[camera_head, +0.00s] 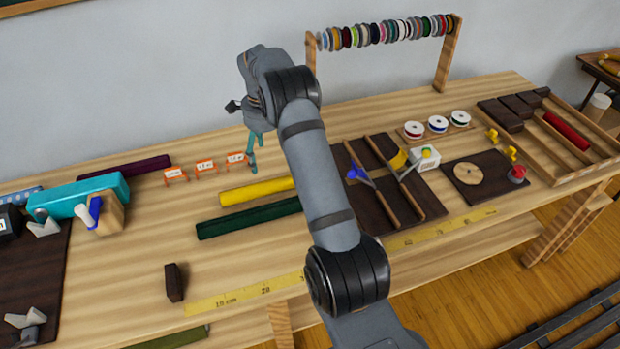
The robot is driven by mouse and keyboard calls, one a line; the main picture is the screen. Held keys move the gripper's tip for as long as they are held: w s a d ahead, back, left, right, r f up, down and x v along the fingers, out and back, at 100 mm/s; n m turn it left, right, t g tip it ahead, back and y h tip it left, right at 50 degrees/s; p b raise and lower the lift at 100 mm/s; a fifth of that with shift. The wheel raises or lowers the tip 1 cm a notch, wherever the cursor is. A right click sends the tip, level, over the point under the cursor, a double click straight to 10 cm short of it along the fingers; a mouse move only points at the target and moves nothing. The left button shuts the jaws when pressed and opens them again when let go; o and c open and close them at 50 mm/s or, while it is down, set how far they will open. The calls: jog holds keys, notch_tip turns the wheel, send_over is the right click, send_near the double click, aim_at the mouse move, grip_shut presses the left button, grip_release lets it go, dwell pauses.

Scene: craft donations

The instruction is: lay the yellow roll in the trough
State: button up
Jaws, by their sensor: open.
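The yellow roll (256,191) lies on the table left of my arm, just behind a dark green roll (247,218). My arm covers its right end or passes close to it. My gripper (252,155), with teal fingers, hangs open and empty above the back of the table, behind the yellow roll and apart from it. It is close to the small orange-framed tags. A wooden tray with long channels (556,146) at the far right holds a red roll (567,131) and dark blocks. I cannot tell for certain which channel is the trough.
Orange-framed tags (205,167) stand left of my gripper. A purple roll (124,167) and a teal roll (92,194) lie at left. A dark block (174,282) stands near the front. A dark board with wooden rails (376,190) lies right of my arm. A spool rack (450,52) stands behind.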

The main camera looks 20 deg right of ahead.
aim_at(266, 186)
jog(key=a, duration=0.1)
jog(key=s+a+m, duration=0.1)
jog(key=s+a, duration=0.1)
jog(key=shift+f+g, duration=0.35)
jog(key=shift+g, duration=0.05)
notch_tip(266, 186, down, 4)
jog(key=shift+d+r, duration=0.1)
jog(key=shift+r, duration=0.05)
jog(key=f+p, duration=0.1)
jog(key=f, duration=0.2)
jog(key=f+p, duration=0.1)
jog(key=f, duration=0.1)
jog(key=shift+s+d+f+p, duration=0.15)
jog(key=shift+d+f+p, duration=0.1)
jog(key=shift+p, duration=0.05)
jog(key=shift+a+f, duration=0.1)
jog(key=shift+f, duration=0.25)
jog(key=shift+c, duration=1.4)
jog(key=c, duration=1.1)
jog(key=shift+r, duration=0.1)
jog(key=shift+c, duration=0.4)
